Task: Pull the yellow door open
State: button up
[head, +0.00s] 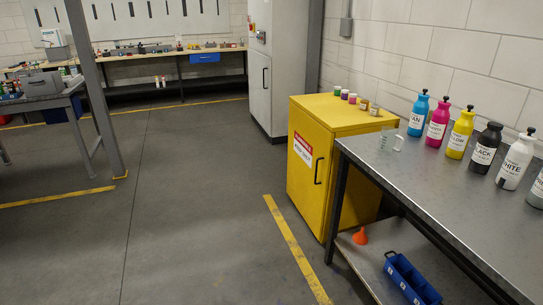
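The yellow cabinet (345,112) stands on the floor right of the picture's middle, against the white block wall. Its yellow door (307,163) faces left and looks closed. The door has a black vertical handle (318,170) near its right edge and a red-and-white label (302,149) at upper left. My gripper does not show in the head view.
A grey workbench (440,190) with several ink bottles stands right of the cabinet. A blue bin (412,278) and orange funnel (360,236) lie on its lower shelf. A grey cabinet (258,85) stands behind. The floor (190,210) left of the door is clear.

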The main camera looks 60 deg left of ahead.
aim_at(310, 145)
jog(key=u, duration=1.75)
jog(key=i, duration=0.95)
jog(key=u, duration=0.45)
jog(key=i, duration=0.9)
jog(key=u, duration=0.35)
